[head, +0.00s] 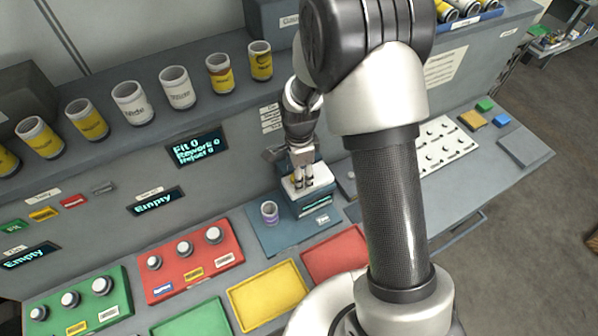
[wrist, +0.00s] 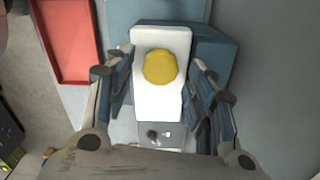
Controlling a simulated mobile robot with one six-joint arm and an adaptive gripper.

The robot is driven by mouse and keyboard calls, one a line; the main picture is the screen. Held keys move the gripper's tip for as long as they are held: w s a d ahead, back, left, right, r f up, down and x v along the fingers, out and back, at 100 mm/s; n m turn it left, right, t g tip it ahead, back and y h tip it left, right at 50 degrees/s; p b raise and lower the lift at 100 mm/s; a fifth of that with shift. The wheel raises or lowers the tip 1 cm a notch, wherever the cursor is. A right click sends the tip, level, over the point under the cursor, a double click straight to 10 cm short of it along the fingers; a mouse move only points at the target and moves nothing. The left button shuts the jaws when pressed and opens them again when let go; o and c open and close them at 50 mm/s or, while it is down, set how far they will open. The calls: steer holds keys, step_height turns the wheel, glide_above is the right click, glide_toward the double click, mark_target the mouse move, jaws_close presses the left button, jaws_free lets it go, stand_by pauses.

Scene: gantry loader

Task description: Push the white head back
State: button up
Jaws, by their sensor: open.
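The white head (wrist: 150,105) is a long white block with a round yellow disc (wrist: 160,67) on its top. It sits on a blue-grey stand (wrist: 215,55), and also shows in the head view (head: 321,180) on top of the small machine (head: 314,205). My gripper (wrist: 152,72) is open above the head, one finger to each side of it in the wrist view. Whether the fingers touch the head I cannot tell. In the head view my gripper (head: 300,160) comes down from behind the machine's top and partly hides the head.
A purple-banded cup (head: 269,212) stands left of the machine on a blue mat (head: 262,240). Red (head: 336,254) and yellow (head: 268,295) trays lie in front. A red button panel (head: 190,262) is to the left. Several cans line the shelf behind.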

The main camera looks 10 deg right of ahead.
steer(key=shift+r, duration=0.1)
step_height(320, 180, up, 12)
stand_by(0.6)
stand_by(0.4)
